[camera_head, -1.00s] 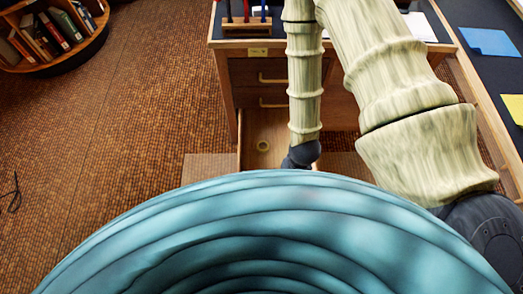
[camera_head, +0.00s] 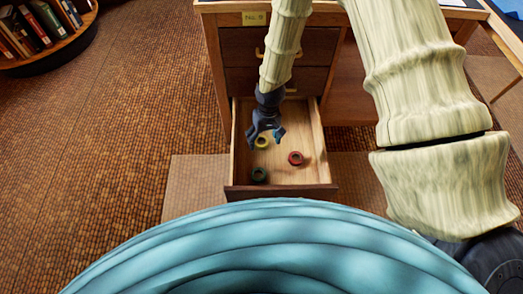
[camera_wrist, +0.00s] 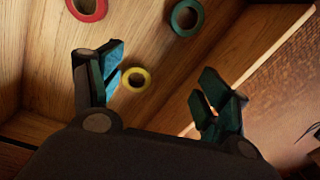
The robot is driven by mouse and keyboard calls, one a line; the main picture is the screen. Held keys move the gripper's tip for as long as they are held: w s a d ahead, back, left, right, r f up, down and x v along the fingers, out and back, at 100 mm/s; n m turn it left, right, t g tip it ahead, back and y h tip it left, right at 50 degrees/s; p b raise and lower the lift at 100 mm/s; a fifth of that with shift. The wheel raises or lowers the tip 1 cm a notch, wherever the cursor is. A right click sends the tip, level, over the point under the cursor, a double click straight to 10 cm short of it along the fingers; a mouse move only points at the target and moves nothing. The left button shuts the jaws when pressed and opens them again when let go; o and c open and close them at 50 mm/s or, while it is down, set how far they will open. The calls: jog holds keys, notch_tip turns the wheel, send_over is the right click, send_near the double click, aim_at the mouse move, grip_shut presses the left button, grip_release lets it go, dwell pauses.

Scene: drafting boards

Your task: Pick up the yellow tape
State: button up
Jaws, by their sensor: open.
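The yellow tape (camera_head: 262,142) is a small ring lying on the floor of an open wooden drawer (camera_head: 310,172). It also shows in the wrist view (camera_wrist: 145,80), whole and unobstructed, just beyond the left finger and left of the middle between the fingers. My gripper (camera_head: 268,137) hangs over the drawer, close to the yellow tape in the head view. In the wrist view my gripper (camera_wrist: 160,95) has its two fingers spread wide with nothing between them. The exact height above the tape is hard to tell.
A red tape ring (camera_head: 295,158) and a green tape ring (camera_head: 259,175) lie in the same drawer, nearer its front. The drawer walls rise around them. Shut drawers (camera_head: 275,46) stand above. A bookshelf (camera_head: 50,40) is at the far left.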

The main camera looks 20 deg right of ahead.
jog(key=w+d+f+b, duration=0.1)
jog(key=w+f+b, duration=0.1)
jog(key=w+b, duration=0.35)
jog(key=h+b, duration=0.1)
jog(key=b, duration=0.2)
send_over(262, 140)
jog(key=s, duration=0.2)
jog(key=shift+a+f, duration=0.2)
jog(key=shift+f, duration=1.1)
jog(key=shift+a+f, duration=0.2)
jog(key=shift+f, duration=1.1)
jog(key=shift+w+f+b, duration=0.15)
jog(key=shift+f+b, duration=1.4)
jog(key=shift+f, duration=1.05)
jog(key=shift+r, duration=0.1)
jog(key=c, duration=1)
